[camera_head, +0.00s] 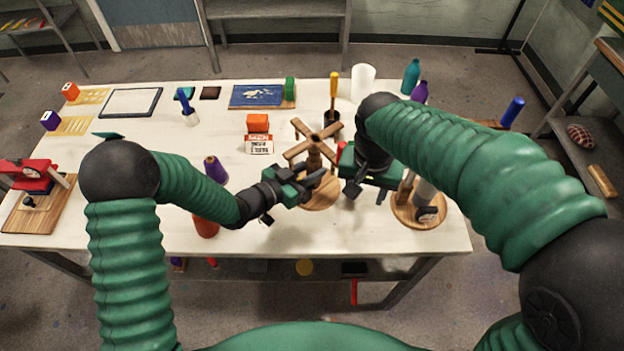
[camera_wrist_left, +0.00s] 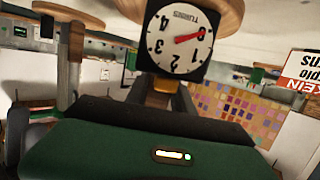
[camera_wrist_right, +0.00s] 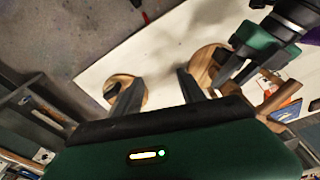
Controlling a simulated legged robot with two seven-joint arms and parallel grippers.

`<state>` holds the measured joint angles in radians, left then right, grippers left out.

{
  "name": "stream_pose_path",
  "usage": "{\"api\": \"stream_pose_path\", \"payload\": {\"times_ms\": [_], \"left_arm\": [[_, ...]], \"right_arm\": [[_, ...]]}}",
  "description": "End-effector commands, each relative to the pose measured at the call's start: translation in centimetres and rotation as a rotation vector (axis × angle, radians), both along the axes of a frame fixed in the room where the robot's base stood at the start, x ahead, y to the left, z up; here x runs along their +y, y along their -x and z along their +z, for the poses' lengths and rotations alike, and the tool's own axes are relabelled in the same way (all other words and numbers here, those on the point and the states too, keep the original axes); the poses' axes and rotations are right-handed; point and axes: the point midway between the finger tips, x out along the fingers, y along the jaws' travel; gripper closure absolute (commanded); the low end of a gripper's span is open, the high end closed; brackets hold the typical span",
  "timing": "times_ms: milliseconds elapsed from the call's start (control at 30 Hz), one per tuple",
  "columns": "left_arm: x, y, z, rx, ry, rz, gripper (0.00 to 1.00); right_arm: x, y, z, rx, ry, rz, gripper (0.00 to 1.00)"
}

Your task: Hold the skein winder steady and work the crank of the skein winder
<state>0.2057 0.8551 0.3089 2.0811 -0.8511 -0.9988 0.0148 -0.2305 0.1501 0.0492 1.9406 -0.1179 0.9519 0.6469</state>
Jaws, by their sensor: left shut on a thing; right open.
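The skein winder (camera_head: 318,190) is a wooden post with a cross of arms on a round base, at the middle of the table. My left gripper (camera_head: 297,187) is shut on its post, below the cross. In the left wrist view a dial (camera_wrist_left: 178,40) marked TURNS appears upside down close ahead, its red pointer at about 0. My right gripper (camera_head: 368,190) is open and empty, just right of the winder. In the right wrist view, the right gripper's fingers (camera_wrist_right: 160,92) are spread with nothing between them. I cannot make out the crank clearly.
A second round wooden base (camera_head: 408,212) with a grey cylinder stands right of my right gripper. A purple cone (camera_head: 215,168) and a red cup (camera_head: 205,226) are near my left forearm. An orange block and sign card (camera_head: 259,146) stand behind left. The front table strip is clear.

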Motion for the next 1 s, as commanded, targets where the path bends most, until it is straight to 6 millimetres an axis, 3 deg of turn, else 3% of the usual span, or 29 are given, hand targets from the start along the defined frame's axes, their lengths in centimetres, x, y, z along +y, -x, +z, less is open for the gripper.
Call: {"api": "stream_pose_path", "payload": {"times_ms": [33, 167, 300, 400, 567, 1000], "left_arm": [[0.0, 0.0, 0.0, 0.000, 0.000, 0.001, 1.00], [0.0, 0.0, 0.0, 0.000, 0.000, 0.001, 1.00], [0.0, 0.0, 0.0, 0.000, 0.000, 0.001, 1.00], [0.0, 0.0, 0.0, 0.000, 0.000, 0.001, 1.00], [0.0, 0.0, 0.0, 0.001, -0.001, 0.001, 1.00], [0.0, 0.0, 0.0, 0.000, 0.000, 0.000, 1.00]], "right_arm": [[2.0, -1.1, 2.2, 0.001, 0.012, -0.049, 0.53], [5.3, -2.6, 7.6, -0.013, 0.046, -0.235, 0.53], [6.5, -4.3, 11.5, -0.068, 0.053, -0.406, 0.53], [6.5, -5.1, 12.8, -0.100, 0.051, -0.473, 0.53], [6.2, -5.5, 12.3, -0.109, 0.050, -0.496, 0.53], [5.0, -6.7, 5.5, -0.108, 0.049, -0.494, 0.53]]}}
